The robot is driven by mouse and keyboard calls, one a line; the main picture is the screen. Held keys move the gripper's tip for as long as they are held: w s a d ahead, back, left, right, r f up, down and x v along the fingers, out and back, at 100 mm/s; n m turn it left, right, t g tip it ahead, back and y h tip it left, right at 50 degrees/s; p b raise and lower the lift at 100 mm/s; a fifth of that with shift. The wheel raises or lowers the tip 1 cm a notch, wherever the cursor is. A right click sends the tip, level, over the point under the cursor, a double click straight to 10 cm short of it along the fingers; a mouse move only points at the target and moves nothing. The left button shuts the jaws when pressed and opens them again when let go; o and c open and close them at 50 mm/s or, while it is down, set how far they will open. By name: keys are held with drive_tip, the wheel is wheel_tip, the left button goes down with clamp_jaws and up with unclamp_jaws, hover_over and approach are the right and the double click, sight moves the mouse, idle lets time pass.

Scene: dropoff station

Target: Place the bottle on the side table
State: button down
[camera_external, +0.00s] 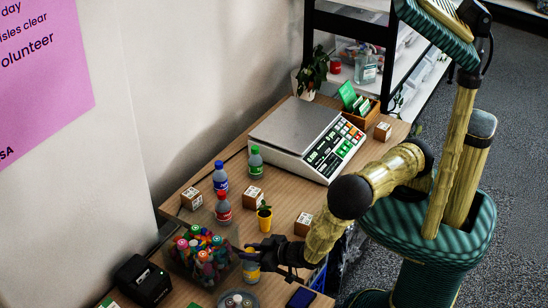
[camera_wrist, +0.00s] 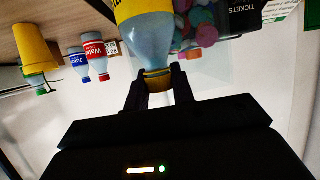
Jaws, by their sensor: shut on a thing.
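A clear bottle with a yellow label (camera_external: 252,270) is at the front of the wooden table (camera_external: 180,211), beside a tub of markers. My gripper (camera_external: 268,248) reaches in from the right at the bottle's upper part. In the wrist view the bottle (camera_wrist: 148,38) appears upside down, and my gripper (camera_wrist: 157,84) is shut around its neck and orange-yellow cap. The arm partly covers the bottle in the external view. I cannot tell whether its base touches the tabletop. Which surface is the side table is not clear; the wooden table is the only one plainly in reach.
The marker tub (camera_external: 202,258) stands close left of the bottle. A yellow plant pot (camera_external: 264,218), a red-label bottle (camera_external: 223,208), blue-label bottle (camera_external: 220,178), green bottle (camera_external: 255,162) and small boxes stand behind. A scale (camera_external: 308,138) fills the back. A black printer (camera_external: 143,281) is front left.

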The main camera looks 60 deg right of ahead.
drive_tip(key=shift+f, duration=0.2)
drive_tip(key=c, duration=1.2)
unclamp_jaws()
drive_tip(key=shift+r, duration=0.1)
drive_tip(key=shift+r, duration=0.2)
drive_tip(key=b+v, duration=0.1)
drive_tip(key=v, duration=1.1)
